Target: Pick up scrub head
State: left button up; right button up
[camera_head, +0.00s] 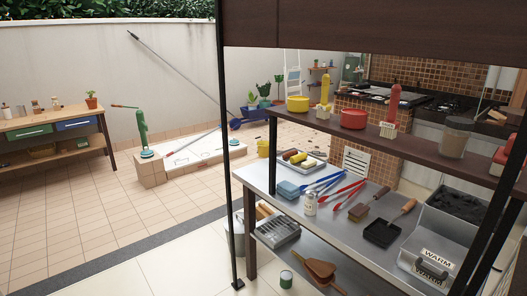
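I cannot tell for sure which thing is the scrub head. A small brown block (358,212) that looks like a brush head lies on the metal counter. A pale bristled block (388,130) stands on the upper shelf below a red bottle, and a similar one (323,111) is below a yellow bottle. Neither of my grippers is in view.
The metal counter (330,232) holds blue and red tongs, a black tray (381,231) and a grey box marked WARM (432,262). A dark post (228,150) rises at its left. A wooden bench (50,128) stands far left. The tiled floor (70,215) between is clear.

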aim_at(234, 143)
jog(key=i+j+u, duration=0.15)
jog(key=i+u, duration=0.7)
jog(key=i, duration=0.15)
jog(key=i+j+u, duration=0.25)
jog(key=i, duration=0.95)
jog(key=i+l+u, duration=0.1)
jog(key=i+u, duration=0.2)
jog(key=i, duration=0.85)
jog(key=i+l+z, duration=0.1)
jog(key=i+z, duration=0.15)
jog(key=i, duration=0.25)
jog(key=i+z, duration=0.2)
jog(key=i, duration=0.25)
jog(key=i+z, duration=0.25)
jog(key=i, duration=0.25)
jog(key=i+j+z, duration=0.25)
jog(key=i, duration=0.2)
jog(key=i+j+z, duration=0.2)
jog(key=i, duration=0.25)
jog(key=i+l+z, duration=0.3)
jog(key=i+z, duration=0.15)
jog(key=i, duration=0.35)
jog(key=i+z, duration=0.45)
jog(key=i, duration=0.4)
jog(key=i+j+z, duration=0.3)
jog(key=i+z, duration=0.15)
jog(key=i, duration=0.35)
